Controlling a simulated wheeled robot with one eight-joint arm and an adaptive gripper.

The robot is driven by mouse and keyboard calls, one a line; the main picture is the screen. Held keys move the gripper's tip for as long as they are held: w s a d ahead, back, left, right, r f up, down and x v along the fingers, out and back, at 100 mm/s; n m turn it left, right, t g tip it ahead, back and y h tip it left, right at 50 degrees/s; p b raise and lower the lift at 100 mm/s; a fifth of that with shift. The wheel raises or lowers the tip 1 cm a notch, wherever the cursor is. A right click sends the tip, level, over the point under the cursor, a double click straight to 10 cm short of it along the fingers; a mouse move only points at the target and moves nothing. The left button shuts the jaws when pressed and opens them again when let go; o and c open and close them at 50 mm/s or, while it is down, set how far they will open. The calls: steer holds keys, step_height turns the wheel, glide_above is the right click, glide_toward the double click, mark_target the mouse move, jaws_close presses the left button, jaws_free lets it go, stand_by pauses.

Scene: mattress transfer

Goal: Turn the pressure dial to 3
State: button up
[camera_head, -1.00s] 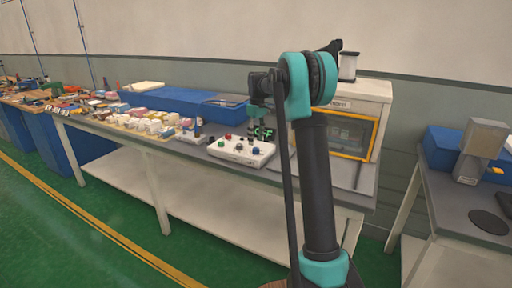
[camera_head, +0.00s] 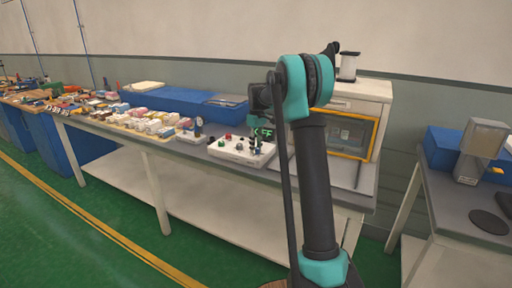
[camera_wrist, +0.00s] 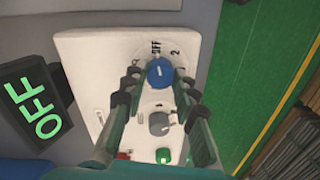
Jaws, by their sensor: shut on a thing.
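A white control panel (camera_head: 226,153) lies on the workbench; it fills the middle of the wrist view (camera_wrist: 85,45). A blue dial (camera_wrist: 160,72) on it has "OFF" printed beside its top and a "2" to the right; other marks are partly hidden by the fingers. My gripper (camera_wrist: 160,82) is over the panel with one finger on each side of the blue dial, shut on it. In the head view my gripper (camera_head: 257,146) is small and partly hidden by my arm. A black display (camera_wrist: 38,103) reads "OFF" in green.
A grey dial (camera_wrist: 159,123), a green button (camera_wrist: 163,156) and a partly hidden red part (camera_wrist: 123,155) sit close to the fingers. A cabinet with a yellow-framed window (camera_head: 352,133) stands right of the panel. Blue bins and several small items fill the bench to the left.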

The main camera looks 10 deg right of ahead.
jaws_close()
steer(key=shift+m, duration=0.3)
steer(key=m, duration=0.3)
steer(key=shift+m, duration=0.3)
steer(key=m, duration=0.5)
steer(key=shift+d, duration=0.1)
steer(key=m, duration=0.6)
steer(key=shift+s, duration=0.1)
steer(key=m, duration=0.4)
steer(key=shift+m+t, duration=0.3)
